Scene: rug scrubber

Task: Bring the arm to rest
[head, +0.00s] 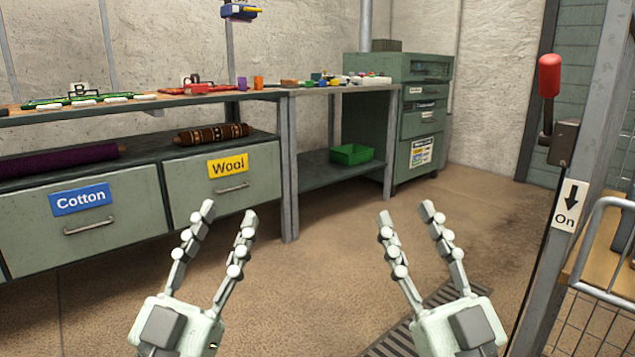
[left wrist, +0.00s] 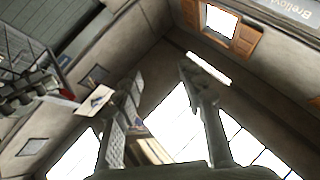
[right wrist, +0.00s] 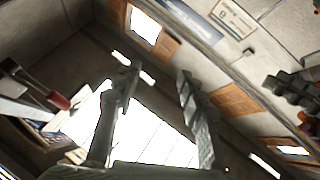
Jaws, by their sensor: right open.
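My left gripper (head: 228,213) is raised in front of me at the lower middle-left of the head view. Its two fingers stand apart with nothing between them. In the left wrist view its fingers (left wrist: 160,85) are also apart, with room and bright windows beyond. My right gripper (head: 405,212) is raised at the lower middle-right, fingers apart and empty. The right wrist view shows its fingers (right wrist: 158,75) spread with nothing held. Both grippers are in free air, touching nothing.
A red-handled lever (head: 550,76) stands at the right above an "On" sign (head: 570,205). A wire cage (head: 600,325) is at lower right. A workbench (head: 265,93) with small parts, Cotton (head: 82,205) and Wool (head: 228,172) drawers, and a green bin (head: 351,154) lie ahead. Floor between is clear.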

